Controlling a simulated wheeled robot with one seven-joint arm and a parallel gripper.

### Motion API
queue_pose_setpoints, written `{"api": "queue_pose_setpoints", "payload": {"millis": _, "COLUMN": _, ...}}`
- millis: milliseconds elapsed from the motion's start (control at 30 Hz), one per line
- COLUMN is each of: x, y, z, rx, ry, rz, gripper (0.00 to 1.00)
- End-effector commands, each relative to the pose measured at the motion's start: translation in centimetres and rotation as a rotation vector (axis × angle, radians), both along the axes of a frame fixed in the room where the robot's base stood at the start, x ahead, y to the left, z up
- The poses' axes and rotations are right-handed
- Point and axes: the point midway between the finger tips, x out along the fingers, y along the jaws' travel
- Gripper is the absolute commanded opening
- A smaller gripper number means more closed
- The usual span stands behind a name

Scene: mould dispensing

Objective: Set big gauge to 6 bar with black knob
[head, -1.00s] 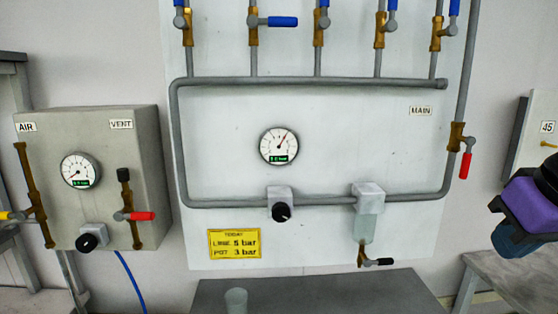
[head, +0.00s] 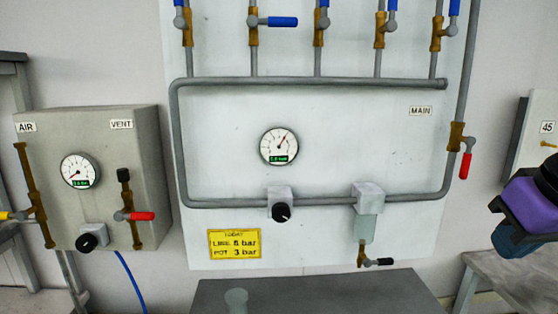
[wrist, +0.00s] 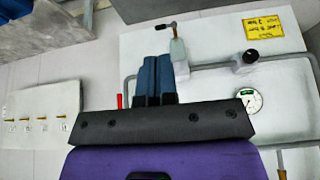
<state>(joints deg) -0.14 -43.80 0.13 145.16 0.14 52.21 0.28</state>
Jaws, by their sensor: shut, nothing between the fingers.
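The round white gauge (head: 279,146) on the white wall panel has its needle pointing to the upper right; its small green digital readout is too blurred to read surely. Below it, on the lower pipe, is a black knob (head: 281,211) on a light grey block. In the wrist view the gauge (wrist: 248,102) and the black knob (wrist: 251,56) show upside down, to the right of the fingers. My gripper (wrist: 153,78) has its blue fingers together with nothing between them. In the head view my purple gripper (head: 511,240) is at the far right, well away from the knob.
A yellow sign (head: 234,244) reads line 6 bar, pot 3 bar. At left, a grey box (head: 135,165) carries another gauge (head: 79,171) and black knob (head: 87,243). A grey table (head: 330,295) stands below.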

Motion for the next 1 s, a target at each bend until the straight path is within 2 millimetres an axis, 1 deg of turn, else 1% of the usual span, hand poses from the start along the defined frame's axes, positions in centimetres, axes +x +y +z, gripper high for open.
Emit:
{"api": "queue_pose_setpoints", "payload": {"millis": 200, "x": 0.0, "y": 0.0, "z": 0.0, "rx": 0.000, "ry": 0.000, "rz": 0.000, "gripper": 0.00}}
{"api": "queue_pose_setpoints", "payload": {"millis": 233, "x": 0.0, "y": 0.0, "z": 0.0, "rx": 0.000, "ry": 0.000, "rz": 0.000, "gripper": 0.02}}
{"api": "queue_pose_setpoints", "payload": {"millis": 267, "x": 0.0, "y": 0.0, "z": 0.0, "rx": 0.000, "ry": 0.000, "rz": 0.001, "gripper": 0.09}}
{"api": "queue_pose_setpoints", "payload": {"millis": 300, "x": 0.0, "y": 0.0, "z": -0.1, "rx": -0.006, "ry": 0.004, "rz": 0.004, "gripper": 0.18}}
{"api": "queue_pose_setpoints", "payload": {"millis": 367, "x": 0.2, "y": -0.1, "z": -0.3, "rx": -0.027, "ry": 0.021, "rz": 0.017, "gripper": 0.32}}
{"api": "queue_pose_setpoints", "payload": {"millis": 400, "x": 0.3, "y": -0.2, "z": -0.6, "rx": -0.057, "ry": 0.039, "rz": 0.034, "gripper": 0.41}}
{"api": "queue_pose_setpoints", "payload": {"millis": 467, "x": 0.7, "y": -0.6, "z": -1.2, "rx": -0.121, "ry": 0.080, "rz": 0.072, "gripper": 0.55}}
{"api": "queue_pose_setpoints", "payload": {"millis": 500, "x": 1.0, "y": -0.9, "z": -1.6, "rx": -0.180, "ry": 0.115, "rz": 0.106, "gripper": 0.64}}
{"api": "queue_pose_setpoints", "payload": {"millis": 533, "x": 1.2, "y": -1.1, "z": -2.0, "rx": -0.229, "ry": 0.145, "rz": 0.137, "gripper": 0.71}}
{"api": "queue_pose_setpoints", "payload": {"millis": 567, "x": 1.6, "y": -1.4, "z": -2.3, "rx": -0.284, "ry": 0.176, "rz": 0.170, "gripper": 0.76}}
{"api": "queue_pose_setpoints", "payload": {"millis": 667, "x": 2.9, "y": -2.3, "z": -3.3, "rx": -0.479, "ry": 0.280, "rz": 0.294, "gripper": 0.76}}
{"api": "queue_pose_setpoints", "payload": {"millis": 800, "x": 5.3, "y": -3.1, "z": -4.0, "rx": -0.756, "ry": 0.404, "rz": 0.475, "gripper": 0.76}}
{"api": "queue_pose_setpoints", "payload": {"millis": 867, "x": 6.6, "y": -3.2, "z": -4.1, "rx": -0.875, "ry": 0.449, "rz": 0.552, "gripper": 0.76}}
{"api": "queue_pose_setpoints", "payload": {"millis": 1000, "x": 10.1, "y": -2.6, "z": -4.3, "rx": -1.158, "ry": 0.530, "rz": 0.741, "gripper": 0.76}}
